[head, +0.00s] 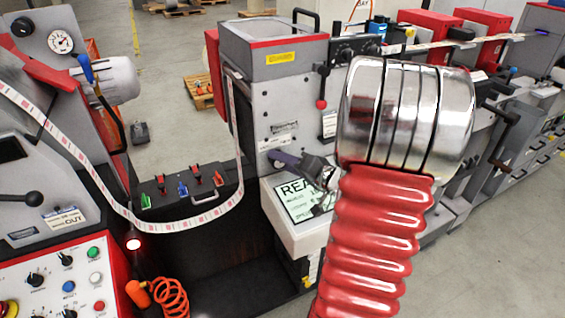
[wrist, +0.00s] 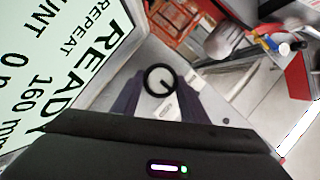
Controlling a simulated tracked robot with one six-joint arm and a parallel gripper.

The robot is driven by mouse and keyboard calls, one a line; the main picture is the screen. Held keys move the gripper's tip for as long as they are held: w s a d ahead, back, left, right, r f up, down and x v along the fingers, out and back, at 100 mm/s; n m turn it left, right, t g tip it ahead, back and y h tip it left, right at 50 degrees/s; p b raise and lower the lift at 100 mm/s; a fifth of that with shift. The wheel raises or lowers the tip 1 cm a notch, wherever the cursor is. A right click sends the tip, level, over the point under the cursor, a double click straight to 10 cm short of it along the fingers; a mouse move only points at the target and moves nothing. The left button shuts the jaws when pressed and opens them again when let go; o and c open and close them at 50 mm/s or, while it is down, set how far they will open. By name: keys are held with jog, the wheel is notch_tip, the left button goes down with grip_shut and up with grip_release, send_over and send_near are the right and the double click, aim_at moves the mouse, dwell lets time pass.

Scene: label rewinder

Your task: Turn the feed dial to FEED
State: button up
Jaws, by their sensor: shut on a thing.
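The feed dial (wrist: 159,80) shows in the wrist view as a round black-rimmed knob with a pale face and a short dark mark. My gripper (wrist: 160,88) has one dark finger on each side of the dial and is shut on it. A small pale plate (wrist: 168,108) lies beside the dial between the fingers; I cannot read it, so I cannot tell the dial's setting. In the head view my gripper (head: 280,158) is at the lower front of the grey machine (head: 288,110), and the dial is hidden behind it.
A tilted READY screen (head: 298,200) sits just below my gripper. A red-knobbed lever (head: 321,102) is above it. My red-sleeved arm covers the right middle of the head view.

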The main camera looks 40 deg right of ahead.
jog(key=shift+f+m, duration=0.1)
jog(key=shift+m, duration=0.2)
jog(key=m, duration=0.1)
jog(key=m+t, duration=0.1)
jog(key=shift+s+d+f+m+y, duration=0.1)
jog(key=shift+f+m+y, duration=0.1)
jog(key=shift+m+y, duration=0.1)
jog(key=shift+f+m+t+y, duration=0.15)
jog(key=shift+m+t, duration=0.25)
jog(key=shift+m, duration=0.5)
jog(key=shift+m+t+y, duration=0.15)
jog(key=shift+m+t, duration=0.25)
jog(key=shift+m, duration=0.5)
jog(key=o, duration=1.1)
jog(key=shift+s, duration=0.1)
